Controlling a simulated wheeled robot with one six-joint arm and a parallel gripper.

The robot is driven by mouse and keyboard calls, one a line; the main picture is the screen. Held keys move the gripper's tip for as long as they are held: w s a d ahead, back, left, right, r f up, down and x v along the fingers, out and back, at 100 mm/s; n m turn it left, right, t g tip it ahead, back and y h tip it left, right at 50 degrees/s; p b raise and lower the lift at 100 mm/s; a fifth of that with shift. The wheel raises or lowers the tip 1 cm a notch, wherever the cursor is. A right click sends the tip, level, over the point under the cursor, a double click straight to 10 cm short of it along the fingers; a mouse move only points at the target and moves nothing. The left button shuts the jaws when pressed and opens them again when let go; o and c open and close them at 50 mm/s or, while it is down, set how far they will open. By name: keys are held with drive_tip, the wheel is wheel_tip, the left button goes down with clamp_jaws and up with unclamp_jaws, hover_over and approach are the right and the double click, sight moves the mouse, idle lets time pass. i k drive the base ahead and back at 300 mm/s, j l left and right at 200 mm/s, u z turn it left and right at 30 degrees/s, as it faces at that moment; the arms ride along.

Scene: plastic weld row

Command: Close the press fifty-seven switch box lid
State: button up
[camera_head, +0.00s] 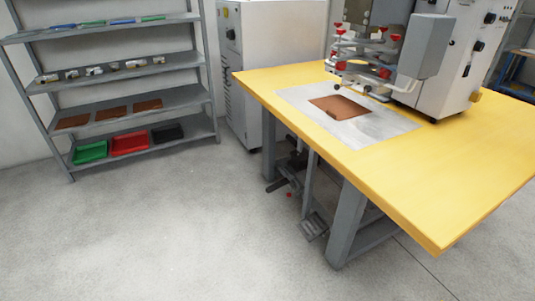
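A white press machine (463,62) stands at the back right of a yellow table. A grey box-like part (427,46) sits at its front left side. It may be the switch box or its lid; I cannot tell which, nor whether it is open or shut. No number fifty-seven is legible. Dark knobs (490,18) show on the machine's right face. My gripper is not in view.
The yellow table (420,190) carries a silver plate (385,126) with a brown sheet (341,107). A pedal (314,226) is on the floor beneath. A white cabinet (272,60) and a grey shelf (150,97) with several trays stand behind. The floor at front left is clear.

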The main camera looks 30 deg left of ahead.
sight(302, 157)
drive_tip(key=u, duration=1.8)
drive_tip(key=i+j+u, duration=0.2)
drive_tip(key=u, duration=1.6)
drive_tip(key=i+l, duration=0.15)
drive_tip(key=i, duration=0.3)
drive_tip(key=i+l, duration=0.1)
drive_tip(key=i, duration=0.35)
drive_tip(key=i+l+u, duration=0.1)
drive_tip(key=i, duration=0.35)
drive_tip(key=i+l, duration=0.2)
drive_tip(key=i, duration=0.25)
drive_tip(key=i+z, duration=0.15)
drive_tip(key=z, duration=0.35)
drive_tip(key=i+z, duration=0.1)
drive_tip(key=z, duration=0.4)
drive_tip(key=i+j+z, duration=0.1)
drive_tip(key=z, duration=0.4)
drive_tip(key=l+z, duration=0.1)
drive_tip(key=z, duration=1.45)
drive_tip(key=i+l, duration=0.3)
